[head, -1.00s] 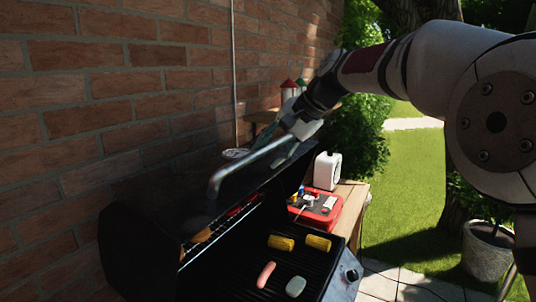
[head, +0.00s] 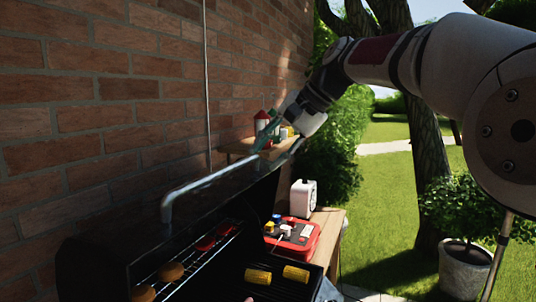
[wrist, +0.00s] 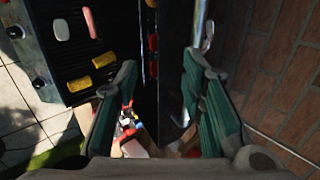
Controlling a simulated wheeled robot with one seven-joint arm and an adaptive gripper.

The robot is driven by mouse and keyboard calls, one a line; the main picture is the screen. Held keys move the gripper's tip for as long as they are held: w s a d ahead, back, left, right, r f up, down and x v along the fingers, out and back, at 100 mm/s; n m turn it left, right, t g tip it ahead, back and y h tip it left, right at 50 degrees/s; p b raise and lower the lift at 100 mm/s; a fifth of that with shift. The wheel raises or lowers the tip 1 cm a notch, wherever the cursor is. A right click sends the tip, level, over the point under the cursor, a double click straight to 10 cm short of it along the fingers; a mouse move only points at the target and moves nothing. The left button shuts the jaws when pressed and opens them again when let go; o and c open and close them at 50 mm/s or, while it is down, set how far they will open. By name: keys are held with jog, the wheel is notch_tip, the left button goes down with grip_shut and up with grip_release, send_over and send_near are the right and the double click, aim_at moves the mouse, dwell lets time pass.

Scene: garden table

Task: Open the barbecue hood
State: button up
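The black barbecue hood (head: 110,250) stands raised against the brick wall, with the grill inside showing; I cannot tell if it is at its limit. Its metal handle (head: 185,188) runs along the hood's upper edge in the head view. My gripper (head: 276,128) is at the far end of the hood, just above the handle's far part. In the wrist view my gripper (wrist: 163,82) has its two green-padded fingers wide apart, with the dark hood edge (wrist: 172,60) between them. The handle (wrist: 200,25) passes close to the right finger; contact is unclear.
Corn pieces (head: 258,276) lie on the grill, and burgers (head: 170,271) lie on a rack. A red tray (head: 300,240) and a white box (head: 303,196) stand on a wooden side table (head: 327,226). The brick wall (head: 100,90) is close behind the hood. Open lawn lies right.

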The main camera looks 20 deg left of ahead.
jog(key=shift+a, duration=0.1)
jog(key=c, duration=0.4)
jog(key=shift+s+a+n, duration=0.15)
jog(key=shift+n, duration=0.25)
grip_shut()
jog(key=n+y+p, duration=0.5)
jog(key=n+y, duration=0.3)
jog(key=n, duration=0.9)
send_over(219, 170)
jog(key=a, duration=0.3)
jog(key=shift+s+d+f+t+p, duration=0.15)
jog(key=shift+d+f+t+p, duration=0.25)
jog(key=shift+d+f+p, duration=0.7)
jog(key=shift+d+f, duration=0.45)
jog(key=shift+f, duration=0.15)
